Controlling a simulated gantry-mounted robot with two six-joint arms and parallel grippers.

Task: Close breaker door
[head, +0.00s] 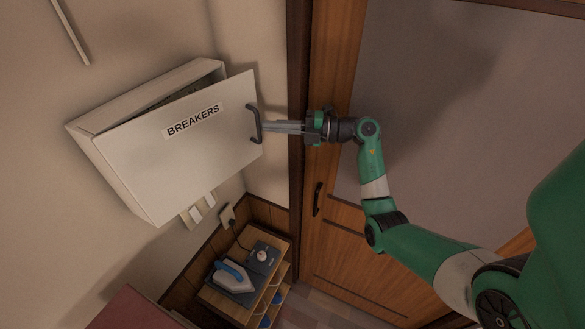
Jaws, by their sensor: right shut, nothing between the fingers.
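The white breaker box (112,180) is on the wall at the left. Its door (195,148), labelled "BREAKERS", stands slightly ajar, with a dark gap along the top and its free edge on the right. A dark handle (254,124) is on the door near that edge. My right gripper (268,127) is shut and empty, its fingers pointing left with their tips at the handle. I cannot tell whether they touch the handle or the door. My left gripper is not in view.
A wooden door (334,190) with a dark handle (318,199) is behind my right arm. Below the box are a wall outlet (228,215) and a small wooden shelf unit (275,275) carrying an iron (232,276). A reddish surface (133,312) is at the bottom left.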

